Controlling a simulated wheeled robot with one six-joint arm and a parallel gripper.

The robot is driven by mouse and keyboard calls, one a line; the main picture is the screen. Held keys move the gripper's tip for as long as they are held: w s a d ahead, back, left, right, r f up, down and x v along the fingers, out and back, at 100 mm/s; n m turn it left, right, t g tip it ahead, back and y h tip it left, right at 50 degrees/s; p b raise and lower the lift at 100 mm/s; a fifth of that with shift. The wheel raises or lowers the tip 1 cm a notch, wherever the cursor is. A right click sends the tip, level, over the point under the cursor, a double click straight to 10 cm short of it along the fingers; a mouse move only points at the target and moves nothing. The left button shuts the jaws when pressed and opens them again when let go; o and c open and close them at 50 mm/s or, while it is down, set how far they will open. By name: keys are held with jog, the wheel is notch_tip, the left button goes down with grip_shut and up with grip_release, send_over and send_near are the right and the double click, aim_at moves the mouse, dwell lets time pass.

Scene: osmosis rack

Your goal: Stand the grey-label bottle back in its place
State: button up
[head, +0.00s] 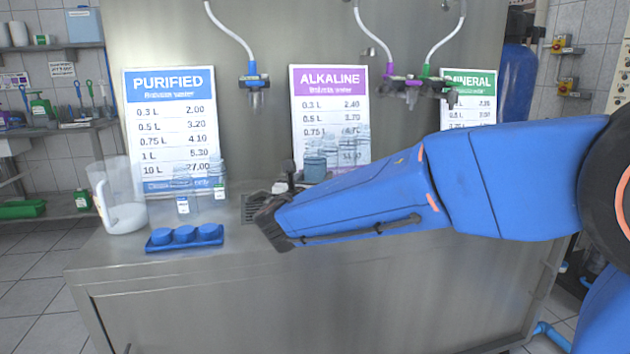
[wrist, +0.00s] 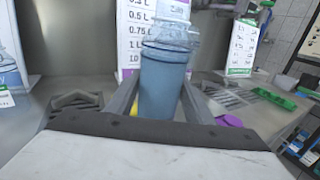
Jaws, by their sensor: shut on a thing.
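My gripper (wrist: 158,105) is shut on a bluish, see-through bottle (wrist: 165,80), with one finger on each side of it. The bottle looks upright in the wrist view, in front of the alkaline price sign (wrist: 133,40). I cannot make out its label clearly, and the fingers and palm hide its base. In the head view my arm hides most of the gripper; a bluish bottle (head: 315,165) shows just above the arm, in front of the alkaline sign (head: 328,95). I cannot tell whether its base touches the counter.
On the counter (head: 240,290) at left stand a clear jug (head: 122,205), a bottle with a blue-and-white label (head: 183,203), one with a green label (head: 218,182) and a blue tray (head: 155,246) of blue caps. More clear bottles (head: 355,145) stand by the alkaline sign. Filling taps hang above.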

jog(key=shift+f, duration=0.3)
jog(key=o, duration=1.6)
jog(key=shift+f, duration=0.1)
jog(key=shift+r, duration=0.2)
jog(key=s, duration=0.4)
jog(key=s+a, duration=0.1)
jog(key=s, duration=0.3)
jog(key=s+a, duration=0.1)
jog(key=s, duration=0.2)
jog(key=shift+s+a, duration=0.1)
jog(key=shift+s, duration=0.3)
